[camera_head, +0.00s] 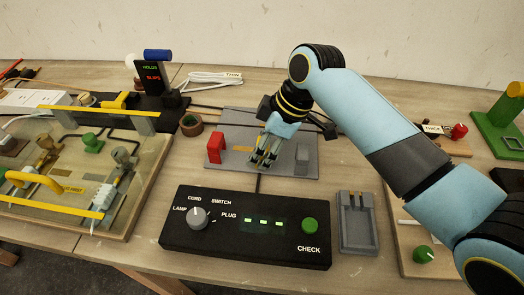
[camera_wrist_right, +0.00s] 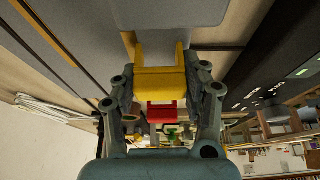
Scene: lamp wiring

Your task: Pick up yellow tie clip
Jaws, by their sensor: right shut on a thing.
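The yellow tie clip (camera_wrist_right: 160,82) sits between the fingers of my right gripper in the right wrist view, with two prongs pointing up in the picture toward a grey block. My right gripper (camera_wrist_right: 162,95) is shut on it. In the head view my right gripper (camera_head: 264,158) points down over the grey mat (camera_head: 270,117), between a red block (camera_head: 214,148) and a grey block (camera_head: 302,157). The fingers largely hide the clip there. Whether the clip touches the mat I cannot tell. My left gripper is not in view.
A black control box (camera_head: 245,230) with a knob and a green CHECK button lies in front of the mat. A grey tray (camera_head: 357,225) is to its right. A wiring board (camera_head: 70,180) fills the left. A green stand (camera_head: 495,125) is at far right.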

